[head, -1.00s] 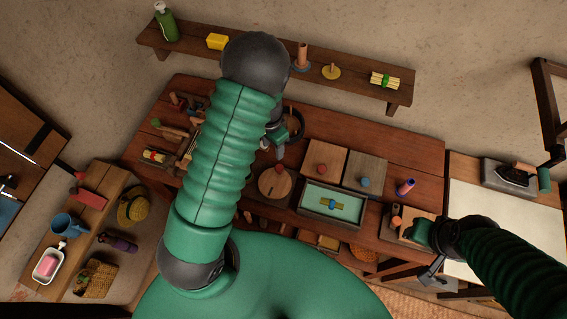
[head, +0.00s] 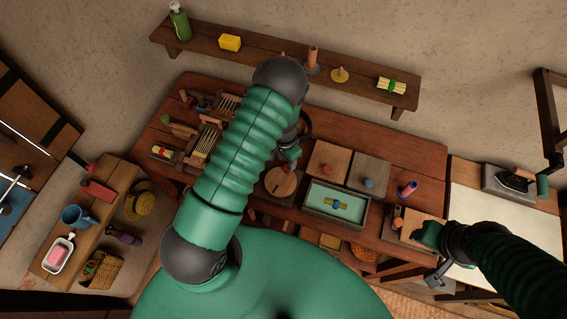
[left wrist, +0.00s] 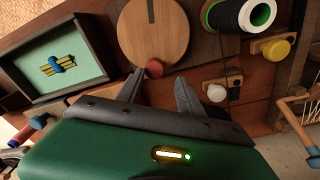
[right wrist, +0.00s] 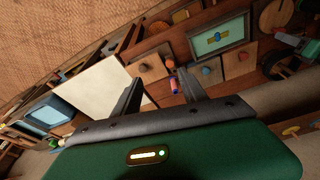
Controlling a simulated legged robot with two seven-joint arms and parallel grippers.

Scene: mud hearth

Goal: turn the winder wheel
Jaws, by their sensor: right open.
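The winder wheel looks to be the round wooden disc (head: 282,182) on the bench in the head view, partly hidden by my left arm. In the left wrist view the disc (left wrist: 153,28) fills the upper middle, with a red knob (left wrist: 154,68) at its near rim. My left gripper (left wrist: 159,76) is open, and the knob shows between its fingertips, close to the left one; I cannot tell whether they touch. In the head view the left gripper (head: 291,153) is just beyond the disc. My right gripper (right wrist: 160,76) is open and empty, near the bench's right end.
A spool with green (left wrist: 242,14) stands right of the disc in the left wrist view, near a yellow knob (left wrist: 276,49) and a white knob (left wrist: 216,92). A framed tray (head: 335,205) and knobbed boxes (head: 327,160) sit right of the disc. An iron (head: 510,180) stands farther right.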

